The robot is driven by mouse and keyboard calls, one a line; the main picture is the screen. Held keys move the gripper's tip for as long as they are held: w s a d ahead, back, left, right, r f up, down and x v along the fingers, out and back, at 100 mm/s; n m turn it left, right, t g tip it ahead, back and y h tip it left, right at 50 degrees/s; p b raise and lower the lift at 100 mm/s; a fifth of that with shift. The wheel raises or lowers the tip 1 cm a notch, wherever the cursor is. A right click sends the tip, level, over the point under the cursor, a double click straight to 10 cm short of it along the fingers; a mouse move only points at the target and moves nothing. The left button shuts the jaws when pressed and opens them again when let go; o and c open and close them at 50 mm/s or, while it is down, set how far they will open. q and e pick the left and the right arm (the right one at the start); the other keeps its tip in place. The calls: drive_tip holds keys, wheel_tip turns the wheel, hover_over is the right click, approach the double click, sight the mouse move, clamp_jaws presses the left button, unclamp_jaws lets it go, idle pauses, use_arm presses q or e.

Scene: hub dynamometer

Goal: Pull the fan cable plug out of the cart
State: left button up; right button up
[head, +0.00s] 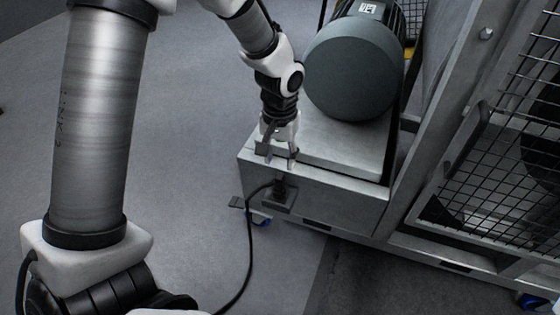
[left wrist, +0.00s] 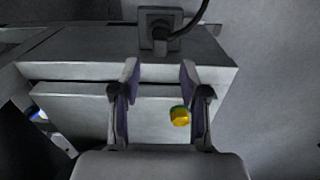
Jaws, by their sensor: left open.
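The fan cable plug (head: 279,188) is black and sits in a dark square socket (head: 276,205) on the end face of the grey cart (head: 330,200). Its black cable (head: 249,240) curves left and then down to the floor. My left gripper (head: 281,160) is open just above the plug, by the cart's top edge, with nothing held. In the left wrist view the open fingers (left wrist: 159,72) point toward the plug (left wrist: 160,37) and its socket (left wrist: 148,19), with a gap between. My right gripper is not in view.
A large dark grey rounded motor (head: 352,70) stands on the cart behind my gripper. A metal frame with wire mesh (head: 490,160) stands at the right. A yellow-green round part (left wrist: 180,116) shows between the fingers. Open floor (head: 190,200) lies left of the cart.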

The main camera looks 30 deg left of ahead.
sight(280, 176)
use_arm(q)
wheel_tip(280, 176, down, 5)
drive_tip(key=b, duration=0.5)
drive_tip(key=shift+f, duration=1.6)
clamp_jaws()
drive_tip(key=shift+r+p, duration=0.65)
drive_tip(key=shift+p, duration=0.25)
